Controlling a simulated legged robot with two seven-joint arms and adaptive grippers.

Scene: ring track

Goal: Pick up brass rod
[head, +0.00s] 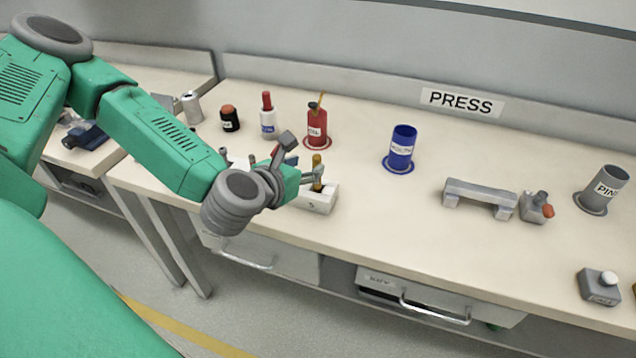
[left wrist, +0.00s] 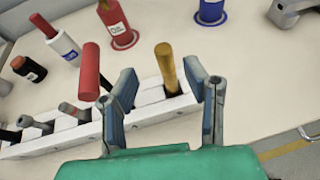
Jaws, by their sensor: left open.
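The brass rod (left wrist: 165,66) stands upright in the right end of a white tool rack (left wrist: 170,107), and its top also shows in the head view (head: 317,160). My left gripper (left wrist: 172,84) is open, with one finger on each side of the rod. The fingers look apart from it. In the head view my left gripper (head: 300,165) is over the rack (head: 318,203) and partly hides it. A red-handled tool (left wrist: 90,70) stands in the rack just left of the left finger. My right gripper is not in view.
Behind the rack stand a red canister (head: 316,125), a white bottle with a red top (head: 267,120) and a dark jar (head: 229,120). A blue cup (head: 401,148) and a grey bridge-shaped block (head: 480,197) are further right.

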